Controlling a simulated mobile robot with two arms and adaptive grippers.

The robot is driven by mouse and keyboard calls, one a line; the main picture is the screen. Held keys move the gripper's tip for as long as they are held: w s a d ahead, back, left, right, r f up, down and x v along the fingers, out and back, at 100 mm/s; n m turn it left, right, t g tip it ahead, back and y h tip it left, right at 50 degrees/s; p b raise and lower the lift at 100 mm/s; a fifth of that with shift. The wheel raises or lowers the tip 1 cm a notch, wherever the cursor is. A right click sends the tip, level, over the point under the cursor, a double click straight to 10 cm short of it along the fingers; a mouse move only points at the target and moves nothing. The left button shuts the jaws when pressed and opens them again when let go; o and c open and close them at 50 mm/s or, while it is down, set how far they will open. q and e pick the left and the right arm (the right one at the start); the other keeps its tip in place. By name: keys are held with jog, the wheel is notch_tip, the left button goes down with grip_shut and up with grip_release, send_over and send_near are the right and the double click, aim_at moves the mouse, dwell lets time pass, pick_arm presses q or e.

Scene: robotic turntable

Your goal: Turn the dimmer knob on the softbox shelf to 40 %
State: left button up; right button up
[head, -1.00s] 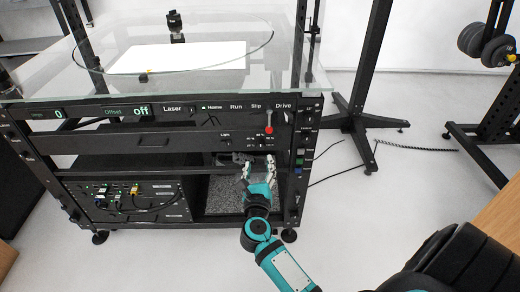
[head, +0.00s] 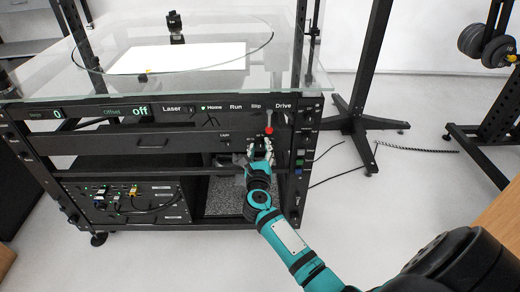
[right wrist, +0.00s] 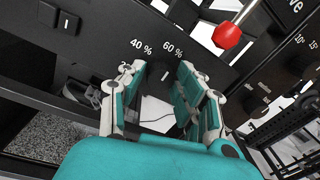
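The dimmer knob (right wrist: 161,78) is dark and sits on the black softbox shelf front (head: 120,141). In the right wrist view it shows between my right gripper's fingertips, below the 40 % and 60 % labels, with a short pale mark on it. Its exact setting is hard to tell. My right gripper (right wrist: 164,70) is open, one finger on each side of the knob; I cannot tell whether they touch it. In the head view the right gripper (head: 260,142) covers the knob. My left gripper is out of view.
A red-tipped lever (head: 268,131) hangs just above the right gripper, and its red ball (right wrist: 227,35) is close to the right finger. A light switch (right wrist: 66,22) is to the left. Another dark knob (right wrist: 257,97) with degree labels is to the right. The glass top (head: 60,80) lies above.

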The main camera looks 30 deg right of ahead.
grip_shut()
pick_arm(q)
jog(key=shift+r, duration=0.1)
pick_arm(e)
jog(key=shift+n+p, duration=0.7)
jog(key=shift+n, duration=0.1)
jog(key=n+p, duration=0.2)
jog(key=n, duration=0.2)
jog(key=shift+p, duration=0.4)
jog(key=n+p, duration=0.2)
jog(key=n, duration=0.3)
jog(key=shift+f+n+t, duration=0.1)
jog(key=shift+n+t, duration=0.3)
pick_arm(q)
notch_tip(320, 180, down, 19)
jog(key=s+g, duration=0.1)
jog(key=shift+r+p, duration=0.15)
jog(key=shift+p, duration=0.25)
pick_arm(e)
jog(key=shift+n, duration=0.5)
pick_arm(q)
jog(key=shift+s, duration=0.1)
pick_arm(e)
jog(key=shift+o, duration=2.3)
grip_release()
